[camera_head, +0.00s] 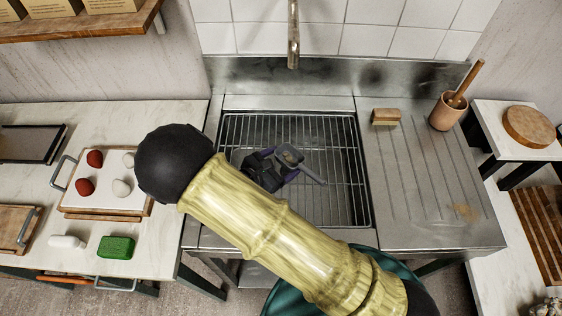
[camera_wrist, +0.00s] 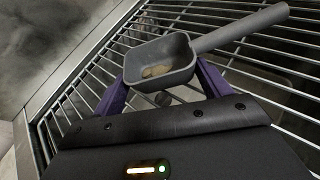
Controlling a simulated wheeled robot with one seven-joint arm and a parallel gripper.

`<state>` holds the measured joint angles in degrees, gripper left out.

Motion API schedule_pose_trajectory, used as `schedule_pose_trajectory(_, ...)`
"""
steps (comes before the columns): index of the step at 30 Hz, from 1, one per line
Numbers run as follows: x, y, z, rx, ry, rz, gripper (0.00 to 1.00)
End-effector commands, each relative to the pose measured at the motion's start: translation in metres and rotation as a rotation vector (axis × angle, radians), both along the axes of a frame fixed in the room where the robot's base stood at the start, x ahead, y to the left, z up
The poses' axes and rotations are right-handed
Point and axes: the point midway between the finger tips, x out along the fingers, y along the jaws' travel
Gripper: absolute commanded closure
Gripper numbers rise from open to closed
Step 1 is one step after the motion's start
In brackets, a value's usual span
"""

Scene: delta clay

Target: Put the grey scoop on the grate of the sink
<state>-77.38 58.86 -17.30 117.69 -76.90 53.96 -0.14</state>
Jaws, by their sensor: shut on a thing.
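The grey scoop (camera_wrist: 160,64) is between the two purple fingers of my gripper (camera_wrist: 160,98) in the wrist view. A little tan residue lies in its bowl, and its handle points to the upper right. In the head view the scoop (camera_head: 291,157) and my gripper (camera_head: 277,168) are over the wire grate (camera_head: 337,200) of the sink. My gripper is shut on the scoop's bowl. I cannot tell whether the scoop touches the grate. My arm hides the near left part of the sink.
The tap (camera_head: 293,40) hangs over the back of the sink. A brush (camera_head: 386,117) and a copper-coloured pot with a wooden pestle (camera_head: 448,110) stand on the drainboard (camera_head: 425,185). A tray (camera_head: 75,209) with several balls and a green block (camera_head: 115,246) are on the left counter.

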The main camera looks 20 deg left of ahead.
Motion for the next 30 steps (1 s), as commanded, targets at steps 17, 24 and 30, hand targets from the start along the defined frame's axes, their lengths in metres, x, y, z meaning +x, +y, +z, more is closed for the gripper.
schedule_pose_trajectory(17,0.0,0.0,0.001,0.0,0.0,0.0,0.02)
schedule_pose_trajectory(24,-0.022,0.014,0.011,0.002,0.0,0.004,0.02)
schedule_pose_trajectory(30,-0.054,0.032,0.025,0.004,-0.001,0.003,0.02)
